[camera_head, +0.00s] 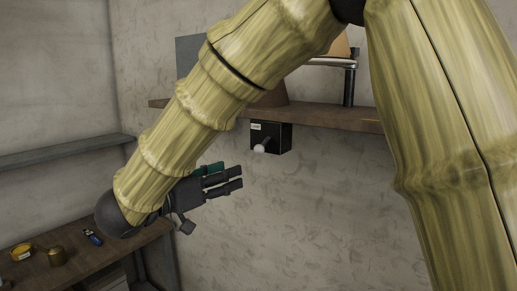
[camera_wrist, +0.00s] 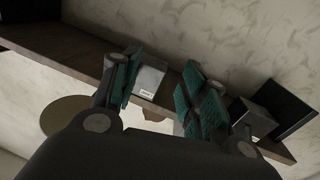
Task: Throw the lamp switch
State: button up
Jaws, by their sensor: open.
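The lamp switch is a black box (camera_head: 271,138) with a small white label, fixed under the front of the wall shelf in the head view. Its pale round-ended lever (camera_head: 260,149) sticks out low on the front. My gripper (camera_head: 241,178) is open and empty, below and a little left of the box, with its fingers pointing right. In the wrist view a labelled box (camera_wrist: 150,79) shows between the teal-padded fingers of my gripper (camera_wrist: 163,68), nearer the left finger. I cannot make out the lever there, nor tell whether anything touches.
The wooden shelf (camera_head: 324,115) carries a brown cone-shaped object (camera_head: 272,97) and a dark stand (camera_head: 350,82). A lower wooden table (camera_head: 80,268) at left holds a yellow roll (camera_head: 21,252), a brass-coloured piece (camera_head: 57,257) and a blue item (camera_head: 92,237). The wall below the switch is clear.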

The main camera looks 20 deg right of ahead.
jog(key=m+g, duration=0.1)
jog(key=g, duration=0.1)
send_near(255, 149)
jog(key=f, duration=0.1)
jog(key=shift+h, duration=0.4)
jog(key=p+x, duration=0.4)
jog(key=x, duration=0.6)
jog(key=shift+w+a+r, duration=0.1)
jog(key=shift+r, duration=0.05)
jog(key=shift+w+d+p, duration=0.25)
jog(key=shift+d+p, duration=0.15)
jog(key=shift+d, duration=0.15)
grip_shut()
